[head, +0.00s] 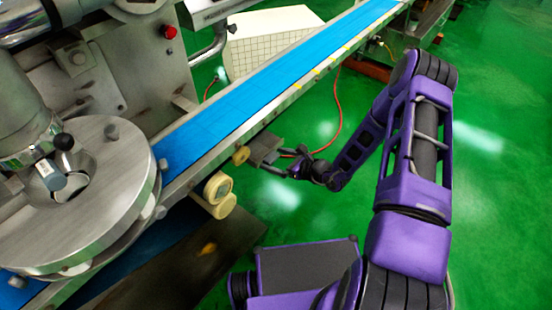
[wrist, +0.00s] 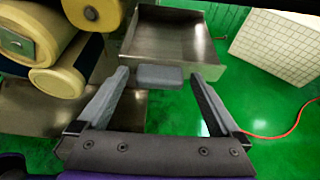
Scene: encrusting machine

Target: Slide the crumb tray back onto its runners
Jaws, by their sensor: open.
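The crumb tray (wrist: 172,36) is a shallow grey metal tray with raised sides, beyond my gripper in the wrist view. Its flat grey handle (wrist: 160,77) sticks out toward me. In the head view the tray (head: 264,147) is small, at the conveyor's near side. My gripper (wrist: 158,73) is open, one finger on each side of the handle, with visible gaps to both. In the head view my gripper (head: 286,165) is just right of the tray, partly blurred together with it. I cannot make out the runners.
Cream rollers (wrist: 62,62) stand close on the left of my gripper. The blue conveyor belt (head: 270,88) runs above and behind the tray. A white tiled box (wrist: 278,45) and a red cable (wrist: 285,130) are on the right. Green floor (head: 490,200) is open there.

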